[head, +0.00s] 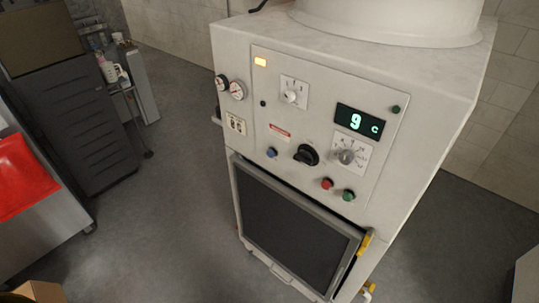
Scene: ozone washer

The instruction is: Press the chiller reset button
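The chiller is a white cabinet (420,180) in the middle of the head view, with a control panel on its front. Low on the panel are a blue button (271,152), a red button (327,183) and a green button (349,195). I cannot read which one is marked reset. A black rotary knob (306,154) and a grey dial (346,156) sit between them. A digital display (359,122) shows 9 C in pale green. Neither of my grippers is in view.
A dark framed grille (295,230) fills the cabinet's lower front. Two gauges (237,90) sit at its left edge. A grey drawer cabinet (80,120) and a red object on a metal unit (22,175) stand at left. Grey floor (165,200) is clear between.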

